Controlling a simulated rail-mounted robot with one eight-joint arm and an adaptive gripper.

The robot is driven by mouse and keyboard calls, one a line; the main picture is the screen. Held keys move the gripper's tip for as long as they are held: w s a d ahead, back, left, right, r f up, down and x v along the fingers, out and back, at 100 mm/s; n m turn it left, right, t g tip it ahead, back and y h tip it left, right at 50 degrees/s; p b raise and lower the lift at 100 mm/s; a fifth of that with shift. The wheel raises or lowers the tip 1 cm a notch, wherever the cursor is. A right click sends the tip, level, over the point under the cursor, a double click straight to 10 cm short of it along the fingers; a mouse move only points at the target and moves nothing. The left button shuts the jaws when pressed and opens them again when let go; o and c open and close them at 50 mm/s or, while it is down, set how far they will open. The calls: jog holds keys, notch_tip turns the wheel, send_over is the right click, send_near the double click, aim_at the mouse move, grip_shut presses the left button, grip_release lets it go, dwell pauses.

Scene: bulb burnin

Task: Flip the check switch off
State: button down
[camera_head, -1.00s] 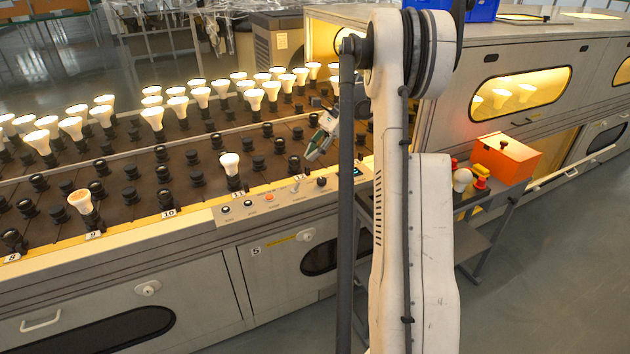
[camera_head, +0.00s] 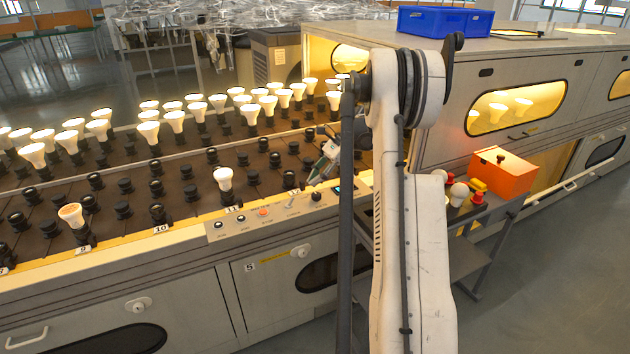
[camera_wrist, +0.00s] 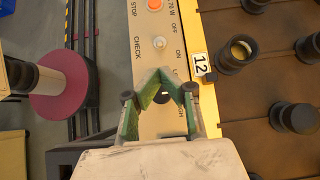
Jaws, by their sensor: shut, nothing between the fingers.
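The check switch (camera_wrist: 159,42) is a small metal toggle on the beige control panel (camera_wrist: 145,72), beside the printed words CHECK, ON and OFF. It also shows small in the head view (camera_head: 291,196); I cannot tell which way its lever lies. My gripper (camera_wrist: 163,74) has green fingers, shut and empty, with tips just below the switch in the wrist view and not visibly touching it. In the head view my gripper (camera_head: 318,172) is low over the panel's right end, partly behind my arm. A dark round knob (camera_wrist: 162,97) shows between the finger bases.
An orange stop button (camera_wrist: 155,5) sits beyond the switch. Sockets (camera_wrist: 244,53) and the number 12 tag (camera_wrist: 201,64) lie right of the panel. A lit bulb (camera_head: 223,179) stands near the panel. An orange box (camera_head: 503,172) rests on a cart at right.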

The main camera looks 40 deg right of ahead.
aim_at(294, 205)
jog(key=b+x, duration=0.1)
jog(key=x, duration=0.6)
jog(key=shift+a+r, duration=0.1)
jog(key=shift+a, duration=0.05)
jog(key=shift+r+h, duration=0.1)
jog(key=shift+h, duration=0.5)
jog(key=shift+g, duration=0.3)
